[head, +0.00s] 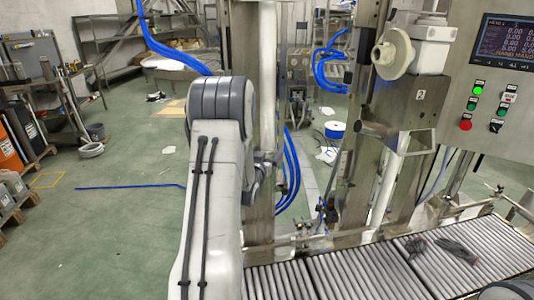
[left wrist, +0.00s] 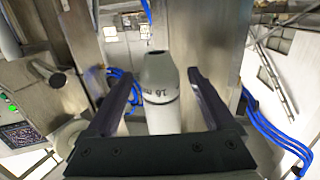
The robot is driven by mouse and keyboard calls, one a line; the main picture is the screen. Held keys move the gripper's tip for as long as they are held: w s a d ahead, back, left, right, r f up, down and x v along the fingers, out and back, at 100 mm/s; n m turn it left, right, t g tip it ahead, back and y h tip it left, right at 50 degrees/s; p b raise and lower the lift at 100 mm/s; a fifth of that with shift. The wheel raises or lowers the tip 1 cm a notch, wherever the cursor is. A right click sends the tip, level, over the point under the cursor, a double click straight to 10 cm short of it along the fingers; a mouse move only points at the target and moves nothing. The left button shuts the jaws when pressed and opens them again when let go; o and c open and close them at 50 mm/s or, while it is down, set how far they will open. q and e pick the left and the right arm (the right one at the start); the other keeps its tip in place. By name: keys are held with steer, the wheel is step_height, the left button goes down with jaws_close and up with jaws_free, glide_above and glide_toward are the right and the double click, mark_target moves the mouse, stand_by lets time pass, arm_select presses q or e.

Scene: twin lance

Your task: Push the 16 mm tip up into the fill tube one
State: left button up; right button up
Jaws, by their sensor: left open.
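In the left wrist view my left gripper (left wrist: 158,76) is open, with a dark finger on each side of the 16 mm tip (left wrist: 162,92). The tip is a pale, tapered piece with a dark opening at its narrow end and a "16" marking that reads upside down. Gaps show between it and both fingers. Its wide end runs down behind the gripper's palm, so I cannot tell whether it meets a tube there. In the head view my left arm hides the gripper and tip. I cannot make out fill tube one for certain. My right gripper is not in view.
In the head view a roller conveyor (head: 370,269) runs along the bottom right. A filling station marked "2" (head: 418,97) and a control panel (head: 493,90) stand above it. Blue hoses (head: 329,66) hang behind. Green floor (head: 110,215) lies open at left.

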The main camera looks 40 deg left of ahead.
arm_select(q)
steer(key=b+v, duration=0.2)
steer(key=v, duration=0.8)
steer(key=shift+s+b, duration=0.25)
steer(key=shift+b, duration=0.05)
steer(key=shift+d, duration=0.15)
